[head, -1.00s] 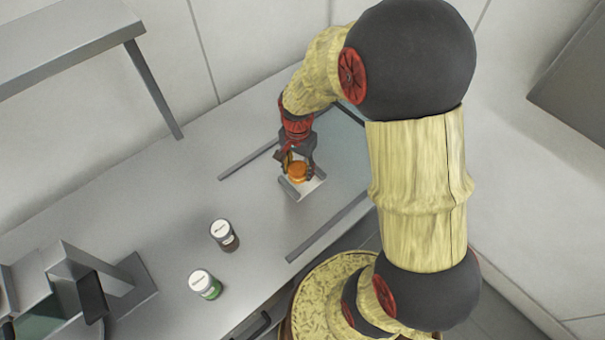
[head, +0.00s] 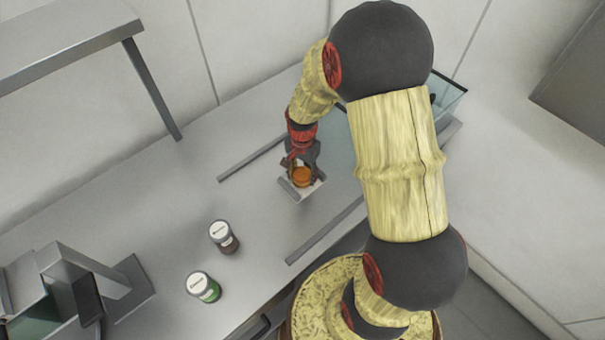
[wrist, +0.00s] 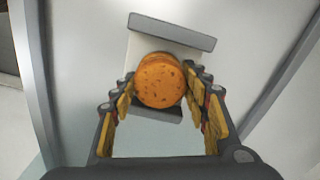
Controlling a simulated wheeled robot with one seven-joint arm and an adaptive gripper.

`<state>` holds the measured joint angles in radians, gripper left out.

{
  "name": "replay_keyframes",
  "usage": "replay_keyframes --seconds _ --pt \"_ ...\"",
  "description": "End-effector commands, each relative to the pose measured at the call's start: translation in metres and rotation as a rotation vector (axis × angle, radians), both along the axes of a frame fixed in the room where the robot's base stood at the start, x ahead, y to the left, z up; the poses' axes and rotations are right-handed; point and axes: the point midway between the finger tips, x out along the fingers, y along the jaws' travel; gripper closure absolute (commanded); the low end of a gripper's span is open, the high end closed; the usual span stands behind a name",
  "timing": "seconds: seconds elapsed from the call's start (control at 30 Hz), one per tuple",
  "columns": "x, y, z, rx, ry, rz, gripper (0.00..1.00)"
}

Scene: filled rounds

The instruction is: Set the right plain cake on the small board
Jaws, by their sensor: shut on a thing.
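A round orange-brown cake (wrist: 160,84) sits between my fingertips in the wrist view. It also shows in the head view (head: 302,177), partly covered by my gripper (head: 301,174). My gripper is shut on the cake, with a finger on each side. The small board (wrist: 144,47), pale with grey bars at its ends, lies beneath the cake; it shows in the head view too (head: 305,192). Seen from above, the cake is over the board's middle. Whether it touches the board I cannot tell.
Two labelled jars, one brown (head: 224,237) and one green (head: 204,287), stand left of the board. Grey rails (head: 252,158) (head: 326,231) lie on either side of it. A glass-walled case (head: 450,97) shows behind my arm. A metal appliance (head: 85,285) stands lower left.

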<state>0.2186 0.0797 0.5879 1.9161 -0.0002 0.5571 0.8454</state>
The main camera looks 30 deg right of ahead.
Motion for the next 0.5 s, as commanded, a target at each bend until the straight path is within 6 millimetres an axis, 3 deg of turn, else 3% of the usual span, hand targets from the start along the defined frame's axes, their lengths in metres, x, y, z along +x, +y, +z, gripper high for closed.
replay_keyframes --seconds 0.03,0.07,0.1,0.37,0.5 --pt "-0.0002 0.0001 -0.0026 0.0 0.001 0.0 0.65" --pt "-0.0003 0.0001 -0.0023 0.0 0.001 0.0 0.53" --pt "-0.0003 0.0001 -0.0019 0.0 0.001 0.0 0.51" --pt "-0.0003 0.0001 -0.0016 0.0 0.001 0.0 0.36" --pt "-0.0003 0.0001 -0.0016 0.0 0.001 0.0 0.36"
